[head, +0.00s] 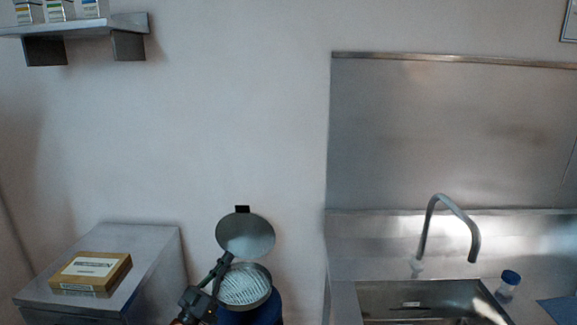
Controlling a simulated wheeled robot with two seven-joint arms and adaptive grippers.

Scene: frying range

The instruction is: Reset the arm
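My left gripper (219,272) comes up from the bottom edge, left of centre. Its dark fingers are beside the left rim of a round blue container (262,312) and overlap the rim in the picture. I cannot tell whether they touch it or whether they are open or shut. The container's round grey metal lid (245,236) stands raised behind the opening. A pale ridged surface (243,287) shows inside. My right gripper is not in view.
A cardboard box (92,273) lies on a metal cabinet (150,243) at left. At right are a metal sink (372,296), a curved faucet (432,212) and a blue-capped jar (507,285). A wall shelf (90,26) holds small boxes at upper left.

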